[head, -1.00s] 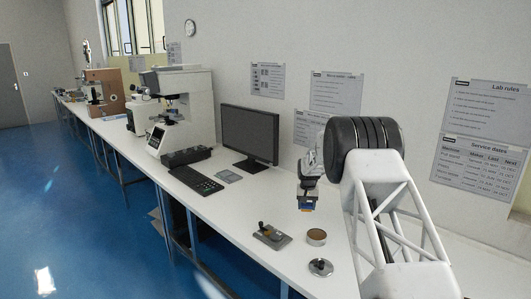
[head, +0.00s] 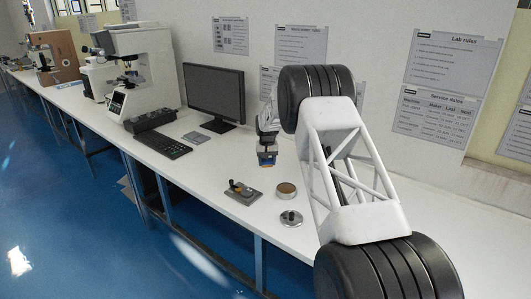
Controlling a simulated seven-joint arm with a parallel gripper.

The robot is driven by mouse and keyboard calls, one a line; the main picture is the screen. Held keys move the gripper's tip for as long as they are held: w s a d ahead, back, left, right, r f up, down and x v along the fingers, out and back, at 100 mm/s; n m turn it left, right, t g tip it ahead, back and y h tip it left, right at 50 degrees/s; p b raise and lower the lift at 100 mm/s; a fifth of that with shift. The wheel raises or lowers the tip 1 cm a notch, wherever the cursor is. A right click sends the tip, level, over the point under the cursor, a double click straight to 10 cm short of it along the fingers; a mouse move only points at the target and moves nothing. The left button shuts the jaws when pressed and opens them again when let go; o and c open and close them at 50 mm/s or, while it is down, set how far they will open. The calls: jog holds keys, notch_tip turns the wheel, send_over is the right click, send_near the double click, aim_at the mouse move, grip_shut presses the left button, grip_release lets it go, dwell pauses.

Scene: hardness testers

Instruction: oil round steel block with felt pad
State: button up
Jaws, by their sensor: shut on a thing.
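My gripper (head: 267,160) hangs above the bench behind the small items, pointing down. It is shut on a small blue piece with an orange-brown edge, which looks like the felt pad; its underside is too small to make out. A round silver piece (head: 291,218) with a dark knob-like middle lies near the front edge; it may be the steel block or a lid. A shallow round tin (head: 286,190) with a brown top or filling stands just behind it. My gripper is apart from both, up and to the left of the tin.
A grey plate (head: 242,193) with a dark upright knob lies left of the tin. A monitor (head: 214,92), keyboard (head: 163,145) and white tester (head: 140,70) stand further left. The white bench (head: 222,162) is clear between keyboard and plate.

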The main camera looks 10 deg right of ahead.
jog(key=s+a+r, duration=0.2)
jog(key=s+a, duration=0.8)
jog(key=a, duration=0.2)
jog(key=shift+s+r, duration=0.25)
jog(key=shift+r, duration=0.1)
jog(key=shift+a+f, duration=0.1)
